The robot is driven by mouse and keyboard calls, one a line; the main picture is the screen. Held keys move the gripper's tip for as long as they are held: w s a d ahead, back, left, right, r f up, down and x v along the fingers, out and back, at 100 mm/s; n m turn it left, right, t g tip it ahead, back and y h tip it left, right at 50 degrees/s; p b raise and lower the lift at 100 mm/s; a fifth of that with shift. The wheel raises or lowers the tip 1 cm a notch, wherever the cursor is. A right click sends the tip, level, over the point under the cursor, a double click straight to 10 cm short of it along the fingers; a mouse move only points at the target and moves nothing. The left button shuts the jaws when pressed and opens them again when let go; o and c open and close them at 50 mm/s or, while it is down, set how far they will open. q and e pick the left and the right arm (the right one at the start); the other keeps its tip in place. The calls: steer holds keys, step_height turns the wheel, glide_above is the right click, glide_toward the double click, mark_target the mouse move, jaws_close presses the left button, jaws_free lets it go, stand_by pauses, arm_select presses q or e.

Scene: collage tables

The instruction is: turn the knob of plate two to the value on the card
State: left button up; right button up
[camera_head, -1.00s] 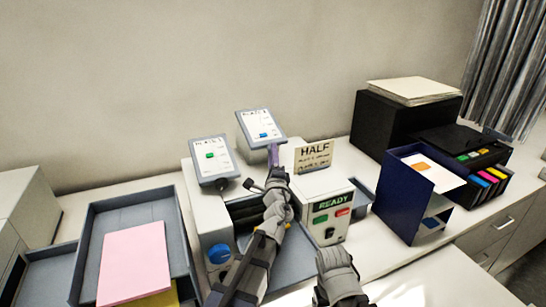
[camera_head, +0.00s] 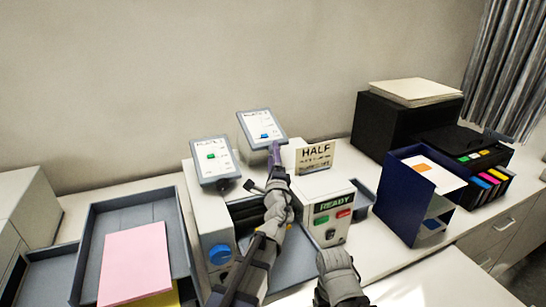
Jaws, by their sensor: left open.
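Two tilted plates with white faces stand on the white machine. The card (camera_head: 315,156) reads HALF, with smaller unreadable lines below. A dark knob (camera_head: 224,185) shows under the left plate; any knob under the right plate is hidden. My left gripper (camera_head: 275,150) is open just below the right plate's lower edge, beside the card. My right gripper (camera_head: 341,280) is at the bottom, its fingers not clearly shown.
The machine's front (camera_head: 333,218) has a READY display, green and red buttons. A blue round button (camera_head: 219,254) is at its left. A tray with pink paper (camera_head: 135,262) lies left. A navy rack (camera_head: 402,205) and a black printer (camera_head: 385,125) stand right.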

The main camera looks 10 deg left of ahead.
arm_select(q)
steer(key=b+v, duration=0.2)
steer(key=v, duration=0.6)
arm_select(e)
step_height(320, 180, down, 2)
arm_select(q)
steer(key=shift+r, duration=0.1)
